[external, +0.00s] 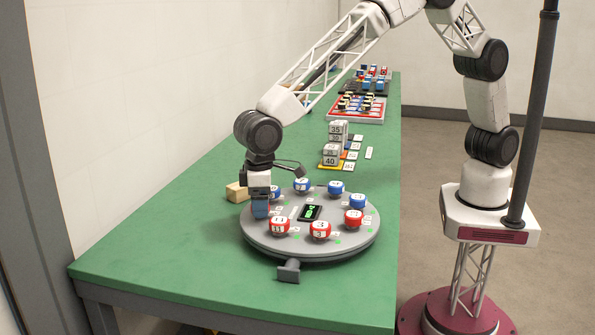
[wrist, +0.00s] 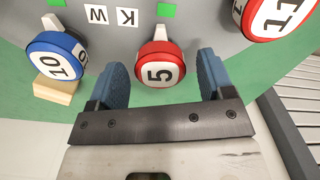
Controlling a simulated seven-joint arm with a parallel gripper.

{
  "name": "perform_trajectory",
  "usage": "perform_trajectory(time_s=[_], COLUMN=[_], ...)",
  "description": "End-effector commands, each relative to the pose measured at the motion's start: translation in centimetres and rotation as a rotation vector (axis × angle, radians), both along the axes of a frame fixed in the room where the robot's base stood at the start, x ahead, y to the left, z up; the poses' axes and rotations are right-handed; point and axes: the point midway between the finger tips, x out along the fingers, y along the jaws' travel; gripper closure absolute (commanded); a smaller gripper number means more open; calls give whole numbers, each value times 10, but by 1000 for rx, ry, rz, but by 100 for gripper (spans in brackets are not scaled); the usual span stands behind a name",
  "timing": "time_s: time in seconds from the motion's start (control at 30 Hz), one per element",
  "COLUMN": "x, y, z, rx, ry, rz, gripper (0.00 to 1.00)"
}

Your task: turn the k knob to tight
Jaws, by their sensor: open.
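In the wrist view a red knob (wrist: 160,64) with a white face marked 5 sits between the fingers of my gripper (wrist: 162,75). The fingers are open, one on each side of it, with gaps showing. Its white pointer aims at the top of the view. A white K tile (wrist: 127,17) lies up and left of this knob, beside a W tile (wrist: 95,14). In the external view my gripper (external: 260,207) is low at the left rim of the round grey turntable (external: 262,241) and hides this knob.
A blue knob (wrist: 57,55) marked 10 and a red knob (wrist: 277,15) marked 11 flank the gripper. Several other knobs ring a dark display (external: 310,212). A wooden block (external: 237,192) lies beside the turntable. The green table (external: 190,255) is clear in front.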

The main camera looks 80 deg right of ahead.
Motion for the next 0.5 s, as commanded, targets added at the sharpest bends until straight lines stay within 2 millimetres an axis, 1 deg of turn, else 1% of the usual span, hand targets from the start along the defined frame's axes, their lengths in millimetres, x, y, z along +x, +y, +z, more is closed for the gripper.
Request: perform_trajectory(time_s=[0.17,0.27,0.5], x=[0,0,0], y=[0,0,0], z=[7,16,44], rx=[2,2,0], ry=[-2,-2,-1], rz=[0,0,0], gripper=[26,26,26])
